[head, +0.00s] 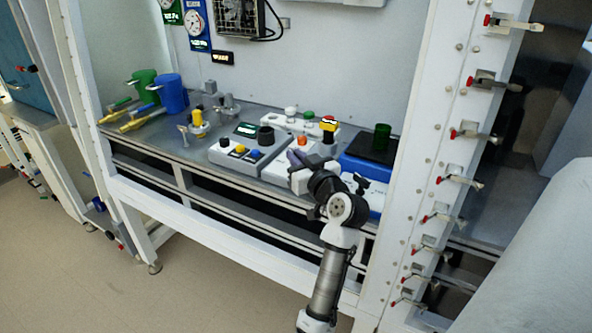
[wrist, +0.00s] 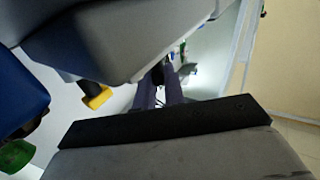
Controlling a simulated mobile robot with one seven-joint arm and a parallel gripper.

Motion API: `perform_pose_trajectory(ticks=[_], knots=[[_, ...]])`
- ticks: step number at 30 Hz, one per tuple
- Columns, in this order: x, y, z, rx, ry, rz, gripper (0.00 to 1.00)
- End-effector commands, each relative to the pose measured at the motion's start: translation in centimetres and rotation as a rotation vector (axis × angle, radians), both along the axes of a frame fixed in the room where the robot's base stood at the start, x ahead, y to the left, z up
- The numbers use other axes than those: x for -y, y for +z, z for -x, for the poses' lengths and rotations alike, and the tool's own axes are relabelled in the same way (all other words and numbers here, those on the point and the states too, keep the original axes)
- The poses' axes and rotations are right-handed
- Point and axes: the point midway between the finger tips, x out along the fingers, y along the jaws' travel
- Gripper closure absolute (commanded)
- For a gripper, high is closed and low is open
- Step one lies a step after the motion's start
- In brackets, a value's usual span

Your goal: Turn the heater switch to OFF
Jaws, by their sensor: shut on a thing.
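My gripper (head: 294,160) reaches in over the front of the bench, with its purple-grey fingers at the white console (head: 278,170) right of the middle. In the wrist view the narrow fingers (wrist: 160,88) are close together, with a small dark piece between their tips. They are shut on what I take to be the heater switch. The switch is mostly hidden by the fingers and hand, and I cannot read its label or its position.
A grey control box (head: 236,157) with yellow and blue buttons stands to the left. A white frame post (head: 425,150) stands farther right.

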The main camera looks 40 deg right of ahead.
Motion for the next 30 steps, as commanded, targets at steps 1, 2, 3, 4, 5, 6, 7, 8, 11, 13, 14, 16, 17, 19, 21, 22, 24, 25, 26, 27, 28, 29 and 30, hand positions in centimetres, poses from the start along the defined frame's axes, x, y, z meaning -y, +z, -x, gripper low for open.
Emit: perform_pose_trajectory(ticks=[1,2,3,4,5,6,7,8,11,13,14,16,17,19,21,22,24,25,26,27,28,29,30], knots=[[0.2,-0.38,-0.02,0.001,0.025,0.0,1.0],[0.17,-0.33,-0.02,0.0,0.039,0.0,1.0],[0.17,-0.25,0.01,0.001,0.053,0.001,1.0],[0.17,-0.18,0.03,0.0,0.062,0.001,1.0],[0.15,-0.13,0.04,0.0,0.068,0.001,1.0],[0.14,-0.06,0.05,0.0,0.073,0.001,1.0],[0.14,-0.04,0.05,0.0,0.075,0.001,1.0],[0.13,-0.01,0.06,0.0,0.076,0.001,1.0],[0.12,0.02,0.05,0.0,0.075,0.001,1.0],[0.11,0.02,0.05,-0.001,0.075,0.001,1.0],[0.11,0.02,0.05,-0.001,0.075,0.001,1.0],[0.11,0.02,0.05,-0.001,0.075,0.001,0.83],[0.1,0.02,0.05,-0.001,0.075,0.001,0.79],[0.1,0.02,0.05,0.0,0.075,0.001,0.7],[0.09,0.02,0.05,0.0,0.074,0.001,0.67],[0.09,0.02,0.05,0.0,0.074,0.001,0.67],[0.09,0.02,0.05,0.0,0.074,0.001,0.67],[0.09,0.03,0.06,0.0,0.074,0.001,0.67],[0.09,0.03,0.06,0.0,0.074,0.001,0.67],[0.09,0.02,0.08,0.0,0.074,0.001,0.67],[0.09,0.01,0.13,0.0,0.074,0.001,0.67],[0.09,0.0,0.23,0.0,0.074,0.001,0.67],[0.09,-0.02,0.49,0.001,0.073,0.002,0.67]])
